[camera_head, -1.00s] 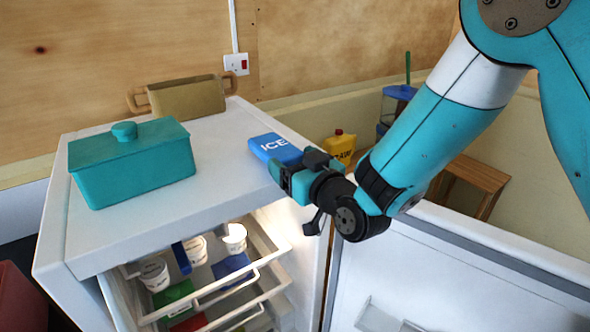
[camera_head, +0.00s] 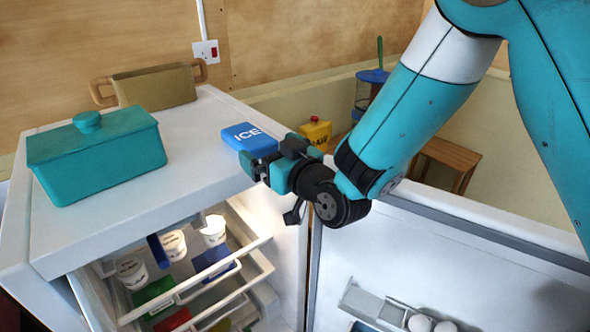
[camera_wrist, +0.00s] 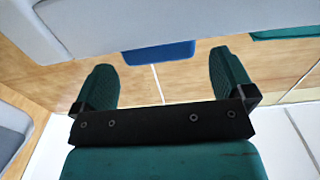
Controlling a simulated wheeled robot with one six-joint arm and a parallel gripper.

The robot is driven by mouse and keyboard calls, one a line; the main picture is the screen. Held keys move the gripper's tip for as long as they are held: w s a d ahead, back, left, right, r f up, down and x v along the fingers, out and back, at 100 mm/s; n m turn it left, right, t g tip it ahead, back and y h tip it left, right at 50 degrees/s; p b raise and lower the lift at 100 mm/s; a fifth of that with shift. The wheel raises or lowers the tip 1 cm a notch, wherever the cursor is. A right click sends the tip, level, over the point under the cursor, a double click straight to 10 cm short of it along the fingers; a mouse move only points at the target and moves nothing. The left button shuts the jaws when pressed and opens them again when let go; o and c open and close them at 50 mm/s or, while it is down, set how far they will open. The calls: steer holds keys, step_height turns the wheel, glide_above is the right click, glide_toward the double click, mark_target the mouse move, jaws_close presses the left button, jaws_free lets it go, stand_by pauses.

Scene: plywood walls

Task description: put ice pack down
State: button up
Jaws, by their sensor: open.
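The blue ice pack (camera_head: 247,138), lettered ICE, lies flat on the white fridge top (camera_head: 190,170) near its right edge. A blue piece, likely the ice pack (camera_wrist: 158,53), also shows ahead of the fingers in the wrist view. My gripper (camera_head: 254,167) is just in front of the pack at the fridge top's edge. In the wrist view my gripper (camera_wrist: 165,85) has its two fingers wide apart with nothing between them. Whether a fingertip touches the pack is hard to tell in the head view.
A teal lidded box (camera_head: 98,155) and a brown pot (camera_head: 155,86) stand on the fridge top, left of the ice pack. The fridge door (camera_head: 440,255) stands open at right. White tubs (camera_head: 214,230) sit inside. A yellow container (camera_head: 316,132) is behind.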

steer(key=b+v, duration=1.1)
steer(key=b, duration=0.1)
